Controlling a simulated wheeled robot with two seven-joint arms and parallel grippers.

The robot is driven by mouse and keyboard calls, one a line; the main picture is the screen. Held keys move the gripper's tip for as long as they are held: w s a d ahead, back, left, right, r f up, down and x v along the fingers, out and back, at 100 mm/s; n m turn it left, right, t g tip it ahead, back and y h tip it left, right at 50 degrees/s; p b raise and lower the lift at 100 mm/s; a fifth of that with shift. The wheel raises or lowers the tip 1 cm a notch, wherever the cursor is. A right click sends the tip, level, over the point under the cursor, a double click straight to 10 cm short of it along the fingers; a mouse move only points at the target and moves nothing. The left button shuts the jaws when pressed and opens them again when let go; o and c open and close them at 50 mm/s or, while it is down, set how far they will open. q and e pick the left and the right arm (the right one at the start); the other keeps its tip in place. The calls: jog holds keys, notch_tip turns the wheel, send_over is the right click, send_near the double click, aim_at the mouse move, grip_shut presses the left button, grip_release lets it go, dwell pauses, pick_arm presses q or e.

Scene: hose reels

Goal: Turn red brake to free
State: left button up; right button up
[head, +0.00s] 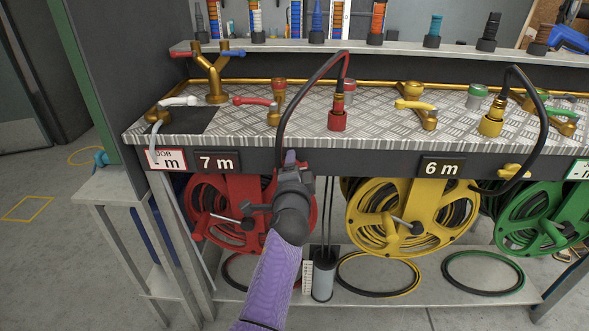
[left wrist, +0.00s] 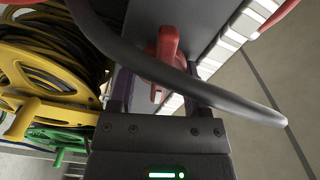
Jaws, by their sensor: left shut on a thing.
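The red hose reel (head: 240,215) hangs under the bench below the 7 m sign. My left gripper (head: 290,158) is at the bench's front edge, above the reel's right part. In the left wrist view, the red brake (left wrist: 167,50) stands between the two dark fingers of my left gripper (left wrist: 154,92), which is shut on it. In the head view the brake is hidden behind the gripper. A black hose (left wrist: 180,75) crosses in front of the fingers in the wrist view. The brake's turned position is hard to tell. My right gripper is not in view.
The hose (head: 318,75) arches from the red coupling (head: 337,120) down beside my left gripper. The yellow reel (head: 395,215) and green reel (head: 545,220) hang to the right. A yellow brake (head: 514,172) sits on the bench front.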

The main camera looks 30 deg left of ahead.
pick_arm(q)
jog(key=n, duration=0.2)
jog(key=shift+n, duration=0.4)
jog(key=n, duration=0.3)
jog(key=shift+s+a+r+n, duration=0.1)
jog(key=shift+r+n, duration=0.05)
jog(key=shift+n, duration=0.15)
jog(key=n, duration=0.2)
jog(key=shift+r+n+p, duration=0.1)
jog(key=shift+n+p, duration=0.2)
jog(key=shift+n, duration=0.1)
jog(key=n+p, duration=0.1)
jog(key=n, duration=0.2)
jog(key=shift+s+a, duration=0.1)
jog(key=shift+a, duration=0.05)
jog(key=shift+n, duration=0.9)
jog(key=shift+n+p, duration=0.4)
